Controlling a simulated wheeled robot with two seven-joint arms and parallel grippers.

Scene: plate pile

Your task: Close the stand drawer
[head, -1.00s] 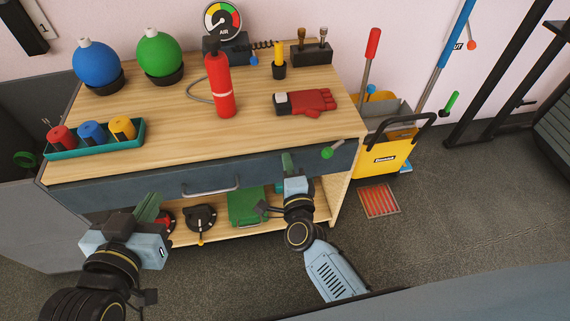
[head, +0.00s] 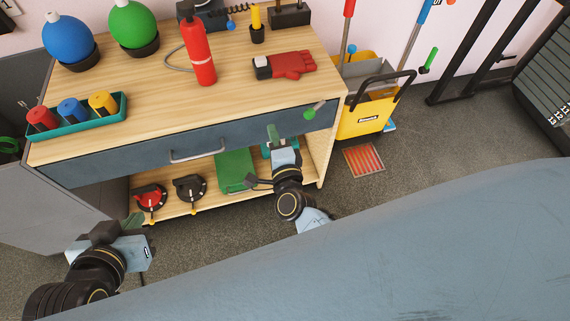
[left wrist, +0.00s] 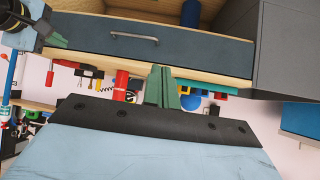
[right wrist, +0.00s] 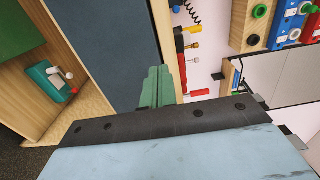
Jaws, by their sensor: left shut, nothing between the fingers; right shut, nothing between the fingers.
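The wooden stand has one wide drawer with a blue-grey front (head: 110,160) and a silver bar handle (head: 197,157). The front sits close under the tabletop edge, and no drawer interior shows. The drawer front (left wrist: 195,50) and handle (left wrist: 134,36) also show in the left wrist view. My right gripper (head: 272,133) is shut and empty before the front, right of the handle; I cannot tell if it touches. Its green fingers (right wrist: 157,86) show beside the drawer front (right wrist: 100,40) in the right wrist view. My left gripper (head: 133,221) is shut and empty, low and left, apart from the drawer.
The lower shelf holds a green box (head: 235,172). A yellow mop bucket (head: 362,118) stands right of the stand.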

